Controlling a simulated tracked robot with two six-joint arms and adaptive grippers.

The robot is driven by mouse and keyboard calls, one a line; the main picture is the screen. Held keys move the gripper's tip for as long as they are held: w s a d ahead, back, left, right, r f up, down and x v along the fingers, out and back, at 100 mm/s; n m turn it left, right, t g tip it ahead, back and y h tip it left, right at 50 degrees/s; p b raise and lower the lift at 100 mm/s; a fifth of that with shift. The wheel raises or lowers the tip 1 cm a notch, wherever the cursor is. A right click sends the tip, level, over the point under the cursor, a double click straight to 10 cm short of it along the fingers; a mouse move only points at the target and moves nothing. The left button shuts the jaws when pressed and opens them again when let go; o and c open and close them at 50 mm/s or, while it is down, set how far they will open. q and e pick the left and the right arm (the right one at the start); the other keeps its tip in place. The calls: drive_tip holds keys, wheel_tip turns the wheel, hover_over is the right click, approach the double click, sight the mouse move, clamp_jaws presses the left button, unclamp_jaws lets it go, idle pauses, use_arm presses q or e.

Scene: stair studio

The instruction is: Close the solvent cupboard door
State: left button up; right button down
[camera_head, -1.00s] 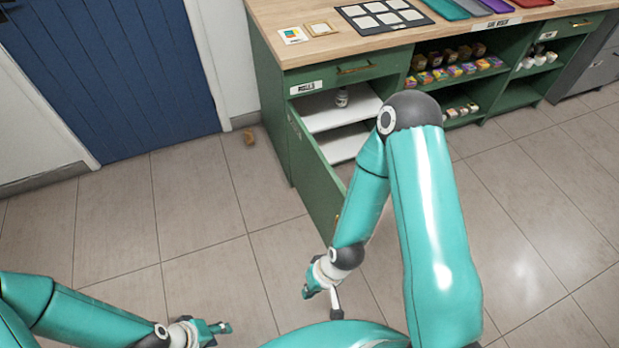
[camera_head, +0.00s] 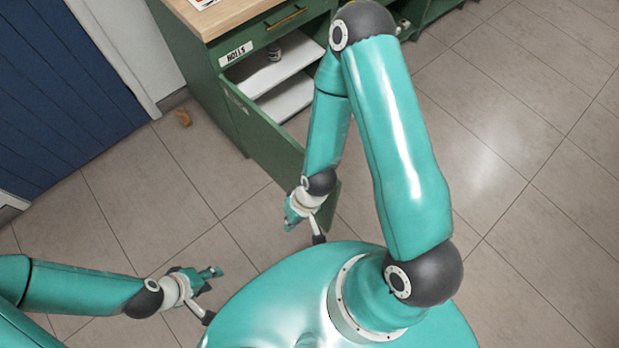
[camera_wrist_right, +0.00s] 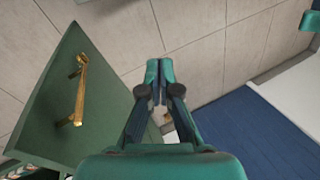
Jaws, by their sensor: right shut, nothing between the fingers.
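The green cupboard door (camera_head: 262,140) stands open, swung out from the cabinet. Its outer face shows in the right wrist view (camera_wrist_right: 100,118), with a brass handle (camera_wrist_right: 80,88). My right gripper (camera_head: 292,220) is beside the door's free end, on the outer-face side. In the wrist view its fingers (camera_wrist_right: 154,75) are together and empty, to the right of the handle and apart from it. My arm hides part of the door in the head view. My left gripper (camera_head: 213,278) is low at the left, away from the door; its finger opening is unclear.
The cupboard holds white shelves (camera_head: 275,72) and a small jar (camera_head: 274,52). A drawer with a brass handle (camera_head: 284,18) is above. A blue door (camera_head: 60,90) is at the left. A small brown object (camera_head: 183,117) lies on the floor. Tiled floor at right is clear.

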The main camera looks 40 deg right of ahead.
wheel_tip(320, 180, down, 5)
drive_tip(key=a+n+g+h+b, duration=0.2)
drive_tip(key=n+g+h+b, duration=0.2)
drive_tip(key=n+b, duration=1)
drive_tip(key=w+d+r+n+t+h+b, duration=0.4)
drive_tip(key=w+r+n+t+h+b, duration=0.15)
drive_tip(key=r+n+h+b, duration=0.3)
drive_tip(key=d+r+b+x, duration=0.2)
drive_tip(key=b+x, duration=0.2)
drive_tip(key=x, duration=0.8)
drive_tip(key=shift+w+d+f+m+g, duration=0.15)
drive_tip(key=shift+w+d+m+g, duration=0.1)
drive_tip(key=shift+m+g, duration=0.2)
drive_tip(key=shift+h, duration=0.25)
